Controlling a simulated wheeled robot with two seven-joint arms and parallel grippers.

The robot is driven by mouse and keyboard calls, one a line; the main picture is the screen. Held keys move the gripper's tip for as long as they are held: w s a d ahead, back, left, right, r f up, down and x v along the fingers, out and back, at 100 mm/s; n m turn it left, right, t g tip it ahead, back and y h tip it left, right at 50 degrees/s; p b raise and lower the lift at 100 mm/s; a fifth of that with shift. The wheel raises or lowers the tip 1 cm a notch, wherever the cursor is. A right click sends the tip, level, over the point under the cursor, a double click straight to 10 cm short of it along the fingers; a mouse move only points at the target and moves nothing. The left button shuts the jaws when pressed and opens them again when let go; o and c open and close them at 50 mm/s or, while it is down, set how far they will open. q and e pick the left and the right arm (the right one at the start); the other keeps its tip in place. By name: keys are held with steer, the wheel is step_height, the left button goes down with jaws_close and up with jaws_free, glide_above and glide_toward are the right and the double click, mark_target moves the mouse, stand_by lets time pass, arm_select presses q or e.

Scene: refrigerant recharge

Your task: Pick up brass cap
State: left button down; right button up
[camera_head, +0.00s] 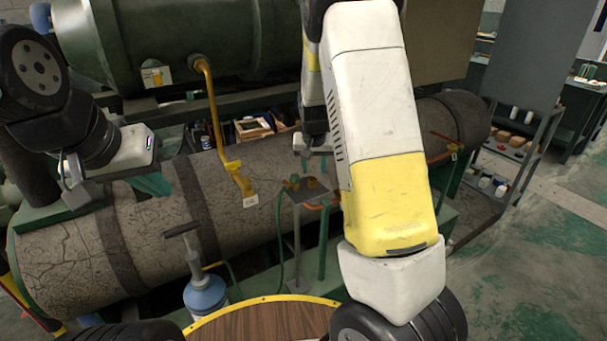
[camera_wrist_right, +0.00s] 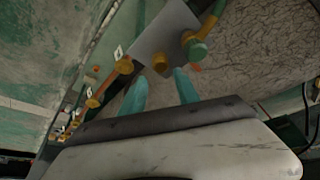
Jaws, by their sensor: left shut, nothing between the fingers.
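A small brass cap (camera_wrist_right: 160,63) shows in the right wrist view at the edge of a grey plate (camera_wrist_right: 165,30), just beyond my fingertips. In the head view the brass cap (camera_head: 311,182) appears on the small stand's plate (camera_head: 307,195). My right gripper (camera_wrist_right: 160,82) is open, its two teal fingers apart, with the cap ahead of the gap between them. In the head view the right gripper (camera_head: 312,157) is partly hidden behind my arm, above the plate. My left gripper (camera_head: 152,186) is shut and empty over the left part of the large cracked cylinder.
A brass fitting with a green end (camera_wrist_right: 195,45) stands close beside the cap. The large grey cylinder (camera_head: 150,235) lies behind the stand. A yellow pipe (camera_head: 213,110) rises left of it. A blue pump (camera_head: 205,293) stands at front left. Open floor (camera_head: 545,270) lies at right.

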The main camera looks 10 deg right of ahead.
mark_target(313, 179)
steer(key=x, duration=0.5)
steer(key=shift+s+a+f, duration=0.15)
steer(key=shift+s+a, duration=0.05)
steer(key=shift+a, duration=0.05)
jaws_close()
